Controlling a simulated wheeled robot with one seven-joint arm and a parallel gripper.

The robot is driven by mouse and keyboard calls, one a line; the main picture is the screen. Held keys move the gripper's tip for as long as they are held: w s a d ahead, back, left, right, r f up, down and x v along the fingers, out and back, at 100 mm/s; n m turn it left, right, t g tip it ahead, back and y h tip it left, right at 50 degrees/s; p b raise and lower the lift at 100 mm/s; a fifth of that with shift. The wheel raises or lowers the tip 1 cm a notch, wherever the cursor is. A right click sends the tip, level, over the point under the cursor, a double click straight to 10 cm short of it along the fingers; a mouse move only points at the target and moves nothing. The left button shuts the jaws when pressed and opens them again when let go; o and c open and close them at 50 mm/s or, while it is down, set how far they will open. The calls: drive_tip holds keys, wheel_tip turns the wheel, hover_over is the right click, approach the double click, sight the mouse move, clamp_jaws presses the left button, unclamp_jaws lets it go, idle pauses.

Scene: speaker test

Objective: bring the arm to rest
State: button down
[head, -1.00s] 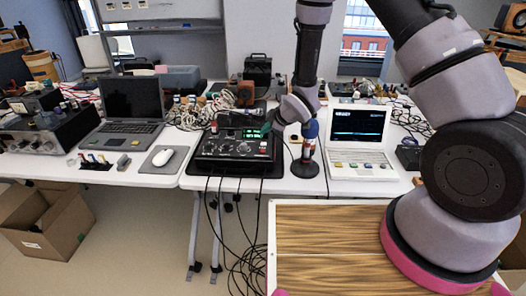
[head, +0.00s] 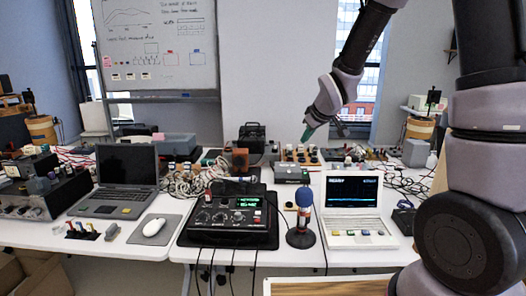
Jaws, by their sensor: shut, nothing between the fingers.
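My gripper (head: 309,133) shows in the head view at the end of my arm, which comes in from the upper right. It hangs in the air above the back part of the table, pointing down and to the left. Its green-tipped fingers are shut with nothing between them. It touches nothing that I can see. Below it stand a microphone (head: 302,222) with a blue head and a black device with a green display (head: 231,217).
A white laptop (head: 352,205) stands right of the microphone. A dark laptop (head: 118,178) and a white mouse (head: 154,227) on a grey pad are at left. Cables and small boxes crowd the table's back. A whiteboard (head: 157,45) stands behind. The air around my gripper is clear.

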drive_tip(key=s+d+r+m+h, duration=0.1)
drive_tip(key=s+d+r+m, duration=0.35)
drive_tip(key=s+r, duration=0.35)
drive_tip(key=s+d+r+m, duration=0.4)
drive_tip(key=s+d+r, duration=0.25)
drive_tip(key=s, duration=0.25)
drive_tip(key=s+r+m+g, duration=0.1)
drive_tip(key=s+r+m, duration=0.1)
drive_tip(key=s, duration=0.7)
drive_tip(key=shift+s+r+m+y, duration=0.2)
drive_tip(key=shift+r+m+y, duration=0.1)
drive_tip(key=shift+m, duration=0.35)
